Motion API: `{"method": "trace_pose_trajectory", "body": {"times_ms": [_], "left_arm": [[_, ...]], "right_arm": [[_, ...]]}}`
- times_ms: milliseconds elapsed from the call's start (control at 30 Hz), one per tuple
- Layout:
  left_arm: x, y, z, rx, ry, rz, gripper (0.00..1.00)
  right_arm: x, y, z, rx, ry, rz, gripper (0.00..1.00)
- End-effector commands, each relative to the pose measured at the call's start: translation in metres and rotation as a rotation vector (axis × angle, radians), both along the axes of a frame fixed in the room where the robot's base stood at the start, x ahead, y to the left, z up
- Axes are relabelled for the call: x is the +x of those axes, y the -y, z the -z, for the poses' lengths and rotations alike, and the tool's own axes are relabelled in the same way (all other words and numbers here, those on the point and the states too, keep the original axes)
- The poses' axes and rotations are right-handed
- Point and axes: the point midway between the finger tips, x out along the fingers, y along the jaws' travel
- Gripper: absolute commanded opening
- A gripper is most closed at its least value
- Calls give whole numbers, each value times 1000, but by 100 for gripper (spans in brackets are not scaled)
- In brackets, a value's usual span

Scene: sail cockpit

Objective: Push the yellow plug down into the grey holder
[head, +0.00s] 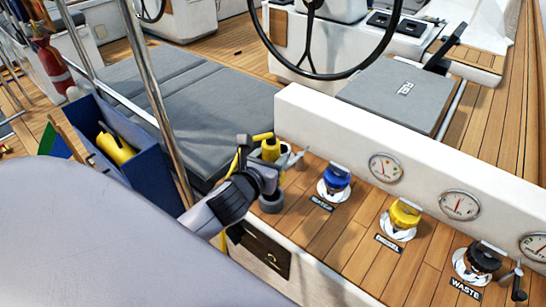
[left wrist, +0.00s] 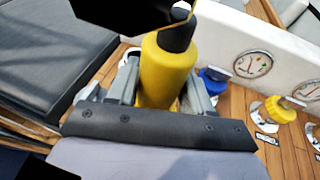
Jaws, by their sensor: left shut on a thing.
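The yellow plug (head: 270,149) stands roughly upright on the wooden ledge side of the cockpit, with a dark top and a yellow bar at its upper left. My left gripper (head: 268,177) is shut on it from the near left. In the left wrist view the yellow plug (left wrist: 165,72) fills the space between my two grey fingers. A grey round piece (head: 271,203), which looks like the grey holder, shows on the ledge just below the gripper. My gripper hides where plug and holder meet, so I cannot tell how deep the plug sits. My right gripper is out of view.
Blue (head: 336,178), yellow (head: 404,214) and black (head: 482,258) deck caps line the ledge to the right. A white wall with gauges (head: 385,168) runs behind them. A steel post (head: 160,95) and a blue bin (head: 142,158) stand left of the gripper.

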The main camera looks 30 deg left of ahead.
Motion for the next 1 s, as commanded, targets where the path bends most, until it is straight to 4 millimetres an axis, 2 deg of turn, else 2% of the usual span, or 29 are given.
{"method": "trace_pose_trajectory", "body": {"times_ms": [167,400,600,733,1000], "left_arm": [[0,0,7,0,2,0,7],[0,0,30,-1,0,1,7],[0,0,51,0,3,1,7],[0,0,57,0,3,1,7],[0,0,56,0,3,1,7]], "right_arm": [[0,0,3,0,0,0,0],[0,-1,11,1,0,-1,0],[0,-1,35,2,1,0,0],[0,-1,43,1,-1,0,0],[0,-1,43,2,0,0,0]]}}
